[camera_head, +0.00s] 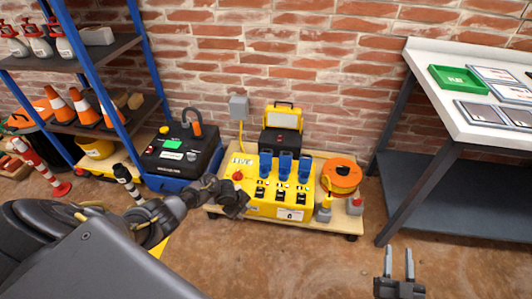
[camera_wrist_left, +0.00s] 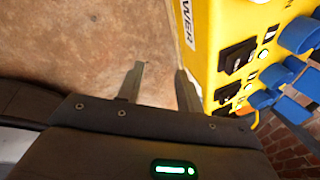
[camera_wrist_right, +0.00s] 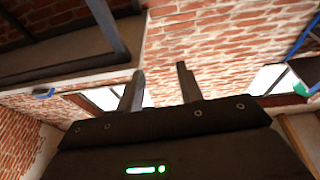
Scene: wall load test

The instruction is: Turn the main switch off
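The yellow power box (camera_head: 265,209) stands on a low wooden cart and also shows in the left wrist view (camera_wrist_left: 208,60). A small red knob (camera_head: 237,175), probably the main switch, sits at its left end; I cannot read its setting. It is not visible in the left wrist view. My left gripper (camera_head: 236,200) is just below the knob at the box's front left. In the left wrist view its fingers (camera_wrist_left: 160,80) are apart and empty, beside the box. My right gripper (camera_head: 399,264) is open and empty at the lower right, away from the box.
Blue plugs (camera_head: 285,165) and black switches line the box. An orange cable reel (camera_head: 341,176) is at its right. A grey-legged white table (camera_head: 450,110) is at right. Front floor is clear.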

